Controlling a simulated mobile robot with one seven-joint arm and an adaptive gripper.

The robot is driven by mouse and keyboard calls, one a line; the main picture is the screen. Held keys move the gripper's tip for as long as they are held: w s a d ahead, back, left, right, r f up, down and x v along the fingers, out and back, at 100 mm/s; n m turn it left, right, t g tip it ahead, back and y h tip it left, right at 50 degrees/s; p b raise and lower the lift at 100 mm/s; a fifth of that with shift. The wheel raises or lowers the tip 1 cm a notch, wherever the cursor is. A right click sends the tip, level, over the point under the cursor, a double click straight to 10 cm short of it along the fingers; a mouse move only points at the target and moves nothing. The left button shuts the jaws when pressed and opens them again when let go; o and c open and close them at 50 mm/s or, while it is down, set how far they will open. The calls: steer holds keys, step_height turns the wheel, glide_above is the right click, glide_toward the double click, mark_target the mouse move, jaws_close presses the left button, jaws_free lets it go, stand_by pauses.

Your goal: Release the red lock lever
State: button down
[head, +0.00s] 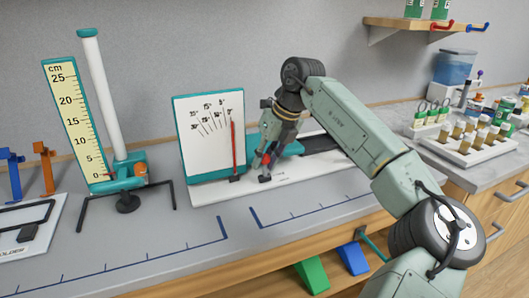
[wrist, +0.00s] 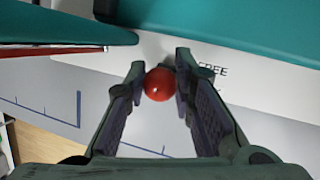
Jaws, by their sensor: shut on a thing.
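The red lock lever's round red knob (wrist: 160,84) shows in the wrist view, between the fingertips of my gripper (wrist: 161,78). My gripper is shut on the knob, with a fingertip at either side of it. In the head view my gripper (head: 265,166) is at the front of the teal-and-white device, and a bit of the red knob (head: 266,158) shows there. The lever's shaft is hidden. The label on the white base (wrist: 258,84) beside the knob reads "FREE"; another word below it is partly hidden.
A white angle board (head: 205,140) with a red pointer (head: 234,150) stands just left of my gripper. A teal stand with a cm ruler (head: 75,120) is further left. A white rack of vials (head: 470,145) is at the right. The grey bench front (head: 190,240) is clear.

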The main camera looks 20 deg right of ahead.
stand_by(0.4)
steer(key=c, duration=1.3)
jaws_free()
steer(key=shift+w, duration=0.1)
steer(key=shift+c, duration=0.2)
steer(key=v, duration=1.2)
